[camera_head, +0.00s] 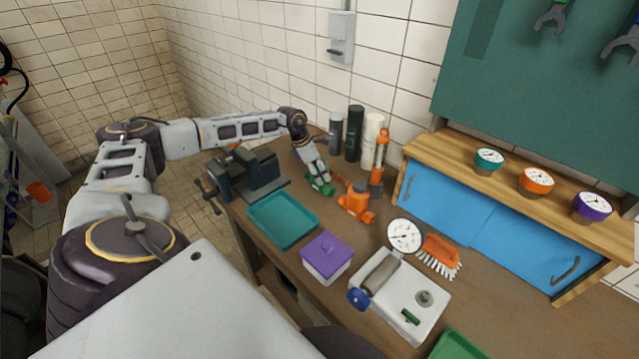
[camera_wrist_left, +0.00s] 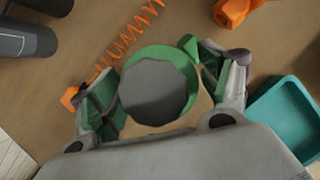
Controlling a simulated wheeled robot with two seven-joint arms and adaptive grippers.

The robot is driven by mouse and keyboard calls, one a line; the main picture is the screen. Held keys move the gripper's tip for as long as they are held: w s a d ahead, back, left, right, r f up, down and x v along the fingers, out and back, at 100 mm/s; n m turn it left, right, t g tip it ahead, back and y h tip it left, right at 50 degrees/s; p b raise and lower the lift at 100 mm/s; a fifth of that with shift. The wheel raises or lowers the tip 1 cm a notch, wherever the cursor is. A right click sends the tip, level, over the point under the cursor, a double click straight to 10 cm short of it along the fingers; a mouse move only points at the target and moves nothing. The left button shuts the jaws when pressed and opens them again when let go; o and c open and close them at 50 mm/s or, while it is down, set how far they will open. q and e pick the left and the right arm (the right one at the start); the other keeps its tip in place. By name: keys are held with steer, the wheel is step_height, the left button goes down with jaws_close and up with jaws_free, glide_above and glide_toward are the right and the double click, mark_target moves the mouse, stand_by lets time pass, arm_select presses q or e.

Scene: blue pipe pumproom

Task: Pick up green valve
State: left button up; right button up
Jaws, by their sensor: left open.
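A round green-rimmed piece with a grey middle (camera_wrist_left: 155,92), which looks like the green valve, lies between the fingers of my left gripper (camera_wrist_left: 150,78) in the wrist view. The fingers stand apart on either side of it. The right finger is very close to its rim, and I cannot tell whether they touch. In the head view my left gripper (camera_head: 319,183) reaches down to the back of the workbench, beside the orange arm-like device. The valve cannot be told apart from the green finger parts there. My right gripper is not in view.
An orange device (camera_head: 358,200) stands right of the gripper, with dark and white cylinders (camera_head: 354,134) behind. A dark vise (camera_head: 245,176) and teal tray (camera_head: 283,236) lie left and in front. An orange coil (camera_wrist_left: 128,40) runs beside the valve. A purple-lidded box (camera_head: 327,252) is nearer.

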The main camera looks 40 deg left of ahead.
arm_select(q)
steer(key=shift+c, duration=0.3)
steer(key=c, duration=1.5)
steer(key=shift+w+r, duration=0.1)
steer(key=shift+r, duration=0.1)
steer(key=shift+c, duration=0.2)
steer(key=shift+r+b, duration=0.75)
steer(key=shift+r, duration=4.1)
